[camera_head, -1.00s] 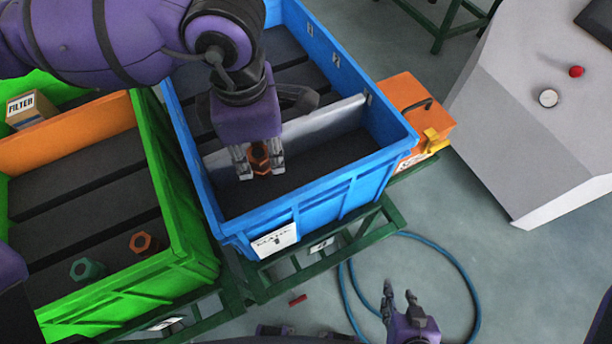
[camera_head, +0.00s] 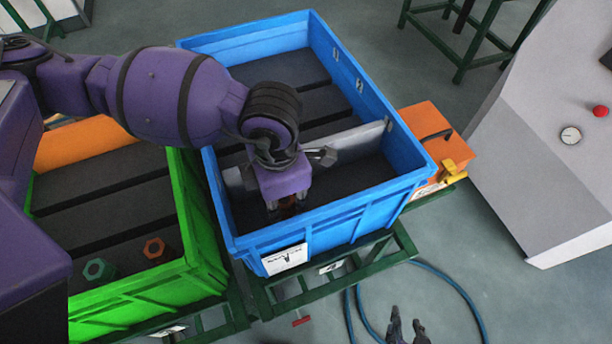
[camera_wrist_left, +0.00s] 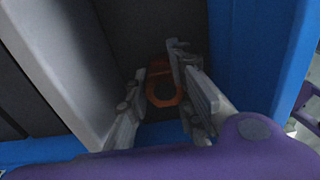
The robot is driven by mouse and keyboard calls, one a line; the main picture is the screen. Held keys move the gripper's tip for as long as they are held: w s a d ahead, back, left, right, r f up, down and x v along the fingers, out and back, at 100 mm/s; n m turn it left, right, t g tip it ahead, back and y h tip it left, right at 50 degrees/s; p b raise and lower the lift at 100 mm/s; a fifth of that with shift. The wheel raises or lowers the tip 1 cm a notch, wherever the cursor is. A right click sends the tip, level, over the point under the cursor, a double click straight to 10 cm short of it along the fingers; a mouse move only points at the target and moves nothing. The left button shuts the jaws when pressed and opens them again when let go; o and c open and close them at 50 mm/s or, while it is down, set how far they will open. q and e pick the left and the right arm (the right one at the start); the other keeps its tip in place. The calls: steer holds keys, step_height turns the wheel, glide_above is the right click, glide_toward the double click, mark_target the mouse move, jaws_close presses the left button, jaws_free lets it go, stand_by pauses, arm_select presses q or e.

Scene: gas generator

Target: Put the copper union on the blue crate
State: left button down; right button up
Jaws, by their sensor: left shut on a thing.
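The copper union (camera_head: 289,211) is between the fingertips of my left gripper (camera_head: 287,204), inside the blue crate (camera_head: 335,222). The union is dark and partly hidden by the fingers in the head view. I cannot tell whether the union touches the crate floor. My right gripper (camera_head: 408,326) is empty at the bottom edge, fingers apart.
A green crate (camera_head: 195,225) stands to the left, holding a copper-coloured fitting (camera_head: 154,248) and a green fitting (camera_head: 98,270). An orange case (camera_head: 430,135) stands right of the blue crate. A grey console (camera_head: 550,150) is at the far right.

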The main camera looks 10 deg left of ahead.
arm_select(q)
steer(key=shift+f, duration=0.4)
steer(key=shift+f, duration=0.2)
steer(key=c, duration=1.5)
jaws_free()
step_height(320, 180, up, 12)
steer(key=shift+r, duration=0.25)
